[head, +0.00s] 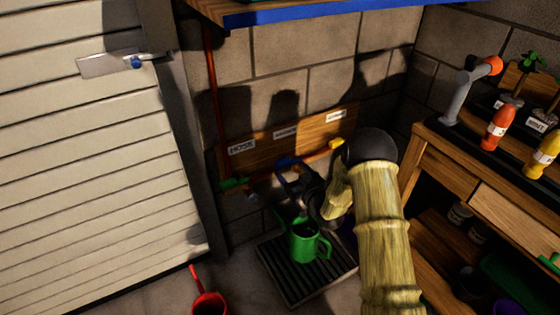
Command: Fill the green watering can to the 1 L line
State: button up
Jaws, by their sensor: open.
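The green watering can (303,245) stands upright on a dark slatted floor grate (278,274), below a wall pipe with taps. Its water level and any line marks cannot be seen. A blue tap handle (287,162) is at the middle of the pipe. A green tap handle (233,184) is to its left under a "HOSE" label, and a yellow one (336,144) is to its right. My dark gripper (290,177) is open at the blue handle, above the can. Whether it touches the handle cannot be told. No water stream is visible.
A red container with a long handle (208,303) stands on the floor at lower left. A wooden workbench (480,180) with orange and yellow bottles (500,126) stands at right. A shelf with a blue edge (300,15) overhangs above. A slatted garage door (90,190) fills the left.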

aim_at(285, 163)
jog(key=b+x, duration=0.1)
jog(key=x, duration=0.7)
jog(key=shift+b, duration=0.4)
jog(key=c, duration=1.4)
